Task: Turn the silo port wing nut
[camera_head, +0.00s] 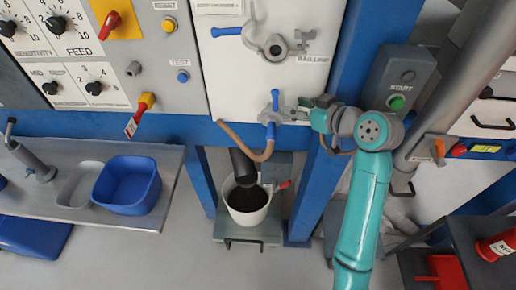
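A small grey fitting with two blue wings (274,99) sits at the lower edge of the white panel, and it looks like the wing nut; no label on it is readable. My gripper (302,110) is just to its right, its fingers pointing left toward it. The fingers are small and partly overlap the fitting's right side, so I cannot tell whether they touch it or how far they are open. Higher on the panel is a grey latch (276,46) with a blue handle (228,31).
A brown hose (245,147) loops below the fitting. Under it a white bucket (247,215) with dark contents stands on a small platform. A blue post and the START button box (399,92) are close to my arm. A blue tub (127,186) sits on the left bench.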

